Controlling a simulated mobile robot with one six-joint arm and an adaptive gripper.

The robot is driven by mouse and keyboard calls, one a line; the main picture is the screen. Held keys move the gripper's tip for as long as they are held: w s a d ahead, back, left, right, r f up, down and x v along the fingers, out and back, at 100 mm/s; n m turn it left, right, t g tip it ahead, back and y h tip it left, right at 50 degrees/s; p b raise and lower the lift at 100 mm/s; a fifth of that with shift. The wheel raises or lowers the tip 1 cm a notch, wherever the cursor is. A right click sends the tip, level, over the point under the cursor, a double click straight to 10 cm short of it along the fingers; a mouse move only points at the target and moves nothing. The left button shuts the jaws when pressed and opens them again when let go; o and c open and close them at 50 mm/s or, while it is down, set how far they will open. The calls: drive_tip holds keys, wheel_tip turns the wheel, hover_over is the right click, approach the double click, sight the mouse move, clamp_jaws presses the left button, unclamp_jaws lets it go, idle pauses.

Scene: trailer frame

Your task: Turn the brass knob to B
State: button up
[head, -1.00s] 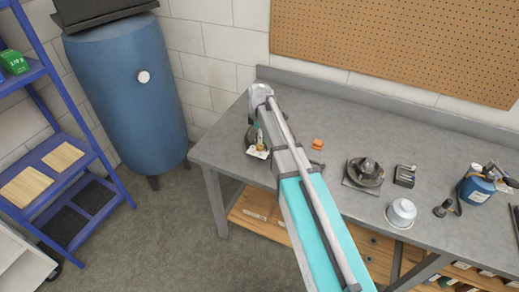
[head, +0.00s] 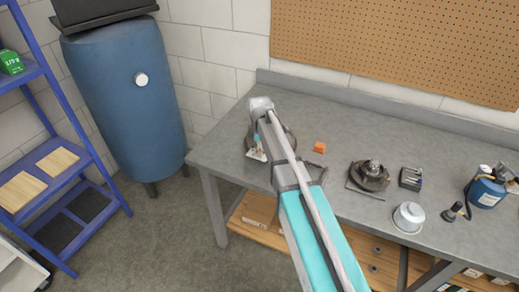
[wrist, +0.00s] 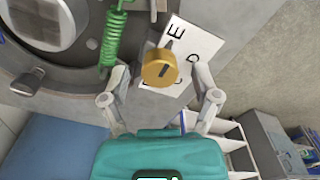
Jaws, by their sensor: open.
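The brass knob (wrist: 160,68) is a round gold cap with a dark slot, in the upper middle of the wrist view. It sits on a white card (wrist: 195,45) with black letters. An E is readable at the top right; other letters are partly covered by the knob, and I cannot make out a B. A dark mark shows just above the knob. My gripper (wrist: 161,82) is open, one finger on each side of the knob in the picture; I see no contact. In the head view, the card (head: 256,156) shows below my wrist and the knob is hidden.
A round dark metal fixture (wrist: 60,45) and a green coiled spring (wrist: 111,38) lie close left of the knob. A blue tank (head: 130,100) stands left.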

clamp_jaws()
idle(0.4)
